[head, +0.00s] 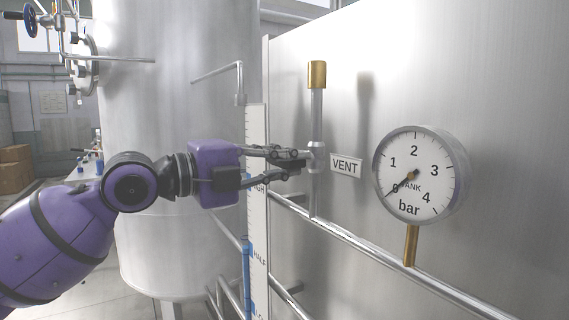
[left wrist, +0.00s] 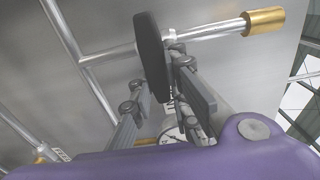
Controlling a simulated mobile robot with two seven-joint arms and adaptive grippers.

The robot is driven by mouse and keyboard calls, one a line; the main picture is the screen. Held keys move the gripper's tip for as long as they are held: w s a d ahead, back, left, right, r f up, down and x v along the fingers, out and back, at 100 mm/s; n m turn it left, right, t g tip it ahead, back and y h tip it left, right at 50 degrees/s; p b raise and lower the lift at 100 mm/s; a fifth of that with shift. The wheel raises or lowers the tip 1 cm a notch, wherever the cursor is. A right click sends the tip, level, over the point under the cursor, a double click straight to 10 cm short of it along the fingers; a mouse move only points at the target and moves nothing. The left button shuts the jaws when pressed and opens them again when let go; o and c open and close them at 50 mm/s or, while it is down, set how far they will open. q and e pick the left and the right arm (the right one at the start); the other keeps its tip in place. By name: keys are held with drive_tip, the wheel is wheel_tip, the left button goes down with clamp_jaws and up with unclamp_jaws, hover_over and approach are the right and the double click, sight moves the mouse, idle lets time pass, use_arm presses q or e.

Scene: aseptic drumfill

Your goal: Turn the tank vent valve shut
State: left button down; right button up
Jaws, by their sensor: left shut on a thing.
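The vent valve (head: 316,157) sits on a thin upright steel pipe with a brass top, left of the VENT label (head: 346,165) on the tank wall. In the left wrist view its pipe runs across the top to the brass end (left wrist: 264,20). A black handle (left wrist: 151,50) of the valve shows between my fingers in that view. My left gripper (head: 293,165) comes in from the left at the valve and is shut on the handle. In the head view the fingers mostly hide the handle, so its exact angle is hard to tell. My right gripper is out of view.
A round pressure gauge (head: 420,173) stands right of the label, its needle near 0. A steel rail (head: 385,250) runs below the valve. A level scale (head: 257,230) stands behind my left gripper. A large steel tank (head: 165,80) stands at the back left.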

use_arm(q)
drive_tip(key=c, duration=1.7)
unclamp_jaws()
drive_tip(key=shift+s+a, duration=0.1)
drive_tip(key=shift+a, duration=0.05)
drive_tip(key=v, duration=1.1)
drive_tip(key=shift+s+a, duration=0.2)
drive_tip(key=shift+a, duration=0.1)
